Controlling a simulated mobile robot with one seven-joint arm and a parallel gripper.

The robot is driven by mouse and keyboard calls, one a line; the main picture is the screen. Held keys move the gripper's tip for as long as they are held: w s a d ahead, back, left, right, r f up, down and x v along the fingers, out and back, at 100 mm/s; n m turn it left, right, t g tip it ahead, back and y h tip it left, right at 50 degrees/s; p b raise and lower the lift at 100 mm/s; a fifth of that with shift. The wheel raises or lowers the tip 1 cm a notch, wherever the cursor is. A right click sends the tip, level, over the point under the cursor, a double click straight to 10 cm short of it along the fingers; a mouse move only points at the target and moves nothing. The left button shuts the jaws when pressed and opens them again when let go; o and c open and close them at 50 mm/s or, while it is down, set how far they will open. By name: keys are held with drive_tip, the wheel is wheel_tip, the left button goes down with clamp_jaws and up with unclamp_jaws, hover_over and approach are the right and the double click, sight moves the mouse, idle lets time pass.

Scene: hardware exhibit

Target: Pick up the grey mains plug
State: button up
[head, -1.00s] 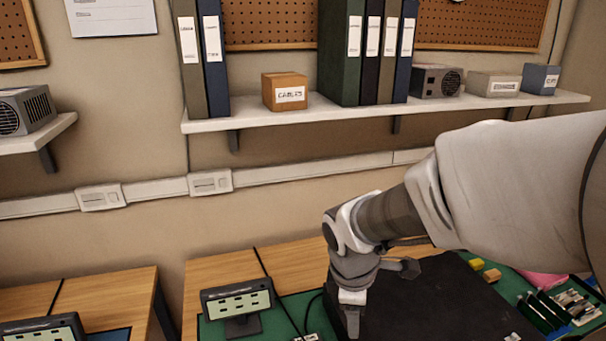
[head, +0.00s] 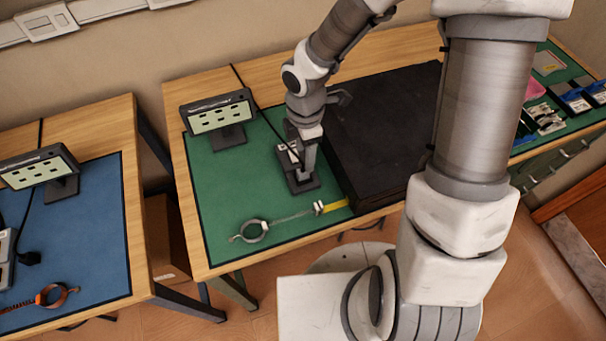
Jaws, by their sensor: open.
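In the head view my gripper (head: 303,181) points down over the green mat (head: 222,195), left of the black case. It is open, and I see nothing held in it. A small pale piece with dark marks (head: 288,153) lies close behind and left of the gripper, partly covered by it; I cannot tell whether it is a socket or a plug. I cannot make out the grey mains plug for certain; my gripper and wrist hide part of the mat there.
A large black case (head: 385,125) stands right of the gripper. A display on a stand (head: 218,115) is at the back left. A wrist strap (head: 253,231) with a yellow-ended cord lies at the front. The mat's left middle is clear. A blue mat (head: 95,225) covers the left table.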

sight(303, 170)
drive_tip(key=f, duration=0.2)
drive_tip(key=f+b, duration=0.1)
drive_tip(key=f, duration=0.4)
drive_tip(key=shift+w+a+f+b, duration=0.25)
drive_tip(key=shift+w+f+b, duration=0.1)
drive_tip(key=shift+b, duration=0.05)
clamp_jaws()
drive_tip(key=shift+r, duration=0.1)
wheel_tip(303, 170, up, 4)
drive_tip(key=shift+w+r+p, duration=0.1)
drive_tip(key=shift+r+p, duration=0.05)
drive_tip(key=shift+p, duration=0.6)
drive_tip(key=s+d+r+p, duration=0.2)
drive_tip(key=s+d+r, duration=0.4)
drive_tip(key=s, duration=0.3)
drive_tip(key=shift+d+r+p, duration=0.3)
drive_tip(key=shift+d+p, duration=0.05)
drive_tip(key=shift+d, duration=0.55)
